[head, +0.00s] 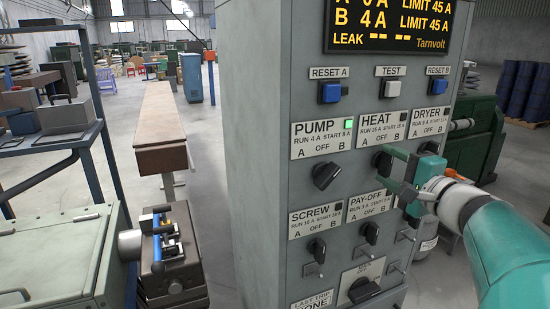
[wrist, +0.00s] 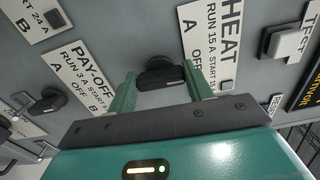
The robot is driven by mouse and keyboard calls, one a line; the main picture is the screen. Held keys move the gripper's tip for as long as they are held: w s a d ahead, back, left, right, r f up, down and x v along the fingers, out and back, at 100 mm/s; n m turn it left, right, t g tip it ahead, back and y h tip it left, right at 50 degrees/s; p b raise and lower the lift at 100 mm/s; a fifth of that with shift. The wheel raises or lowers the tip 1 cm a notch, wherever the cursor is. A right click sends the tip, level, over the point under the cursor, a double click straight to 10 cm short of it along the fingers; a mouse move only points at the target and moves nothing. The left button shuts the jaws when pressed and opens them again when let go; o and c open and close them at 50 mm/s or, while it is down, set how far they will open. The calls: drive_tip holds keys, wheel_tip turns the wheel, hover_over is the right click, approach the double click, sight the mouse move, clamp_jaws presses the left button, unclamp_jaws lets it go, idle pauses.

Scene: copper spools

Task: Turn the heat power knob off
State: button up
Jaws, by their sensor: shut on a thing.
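The HEAT knob (head: 382,162) is a black bar knob below the HEAT label (head: 382,122) on the grey panel. In the wrist view the HEAT knob (wrist: 160,76) sits between the two green fingers of my gripper (wrist: 161,86), which is shut on it. Its bar runs roughly left to right there, towards the HEAT label (wrist: 215,45). In the head view my gripper (head: 392,169) reaches in from the right and partly hides the knob. The small lamp on the HEAT label looks dark.
The PUMP knob (head: 326,175) is left of HEAT and its lamp is lit green. The PAY-OFF knob (head: 371,233) and SCREW knob (head: 317,250) are below. Buttons (head: 393,89) and an amber display (head: 390,25) are above. A machine (head: 168,255) stands at lower left.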

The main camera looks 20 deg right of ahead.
drive_tip(key=shift+n, duration=0.3)
drive_tip(key=o, duration=1)
drive_tip(key=shift+w+d, duration=0.1)
drive_tip(key=shift+w, duration=0.05)
